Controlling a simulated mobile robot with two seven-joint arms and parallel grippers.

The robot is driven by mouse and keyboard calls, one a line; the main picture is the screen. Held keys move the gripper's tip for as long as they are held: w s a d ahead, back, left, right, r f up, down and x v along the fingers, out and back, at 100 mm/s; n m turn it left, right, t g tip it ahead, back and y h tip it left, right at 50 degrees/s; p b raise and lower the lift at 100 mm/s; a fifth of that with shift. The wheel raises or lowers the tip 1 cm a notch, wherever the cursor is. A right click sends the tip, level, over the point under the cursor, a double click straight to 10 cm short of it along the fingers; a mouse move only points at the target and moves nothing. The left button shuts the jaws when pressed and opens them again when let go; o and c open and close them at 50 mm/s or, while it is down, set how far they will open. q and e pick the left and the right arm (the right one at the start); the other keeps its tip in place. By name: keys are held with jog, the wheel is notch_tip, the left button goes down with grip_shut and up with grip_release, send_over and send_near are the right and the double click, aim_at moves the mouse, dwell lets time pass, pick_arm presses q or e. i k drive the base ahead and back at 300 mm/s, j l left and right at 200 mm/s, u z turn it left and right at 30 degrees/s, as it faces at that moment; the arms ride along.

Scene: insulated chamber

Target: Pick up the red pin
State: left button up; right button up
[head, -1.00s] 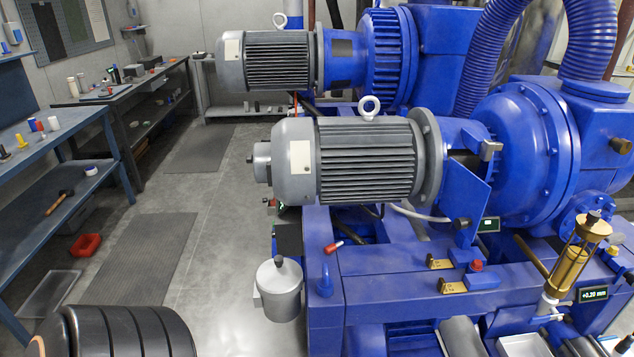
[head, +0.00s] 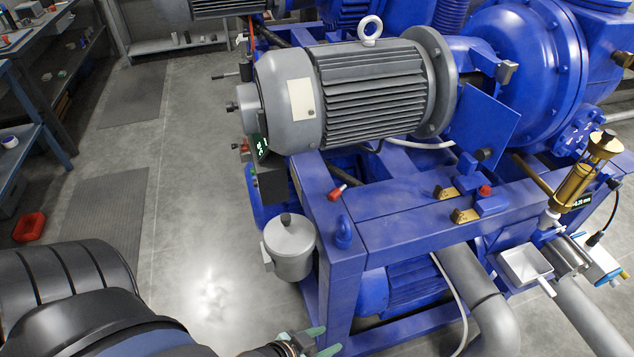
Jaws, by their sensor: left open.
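The red pin (head: 337,191), a small red piece with a pale end, lies on top of the blue frame (head: 400,222) near its left corner, below the grey motor. My left gripper (head: 321,341) is at the bottom edge of the head view, with two greenish fingertips apart and nothing between them. It is well below the pin in the picture, beside the frame's front left leg, and does not touch the pin. My right gripper is not in view.
The grey motor (head: 350,95) overhangs behind the pin. A blue lifting eye (head: 343,234) and a grey canister (head: 290,248) are close to the frame corner. Brass tags and a red knob (head: 485,190) sit further right.

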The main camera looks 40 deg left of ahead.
aim_at(334, 195)
jog(key=j, duration=0.8)
jog(key=k+j, duration=0.15)
jog(key=j, duration=0.65)
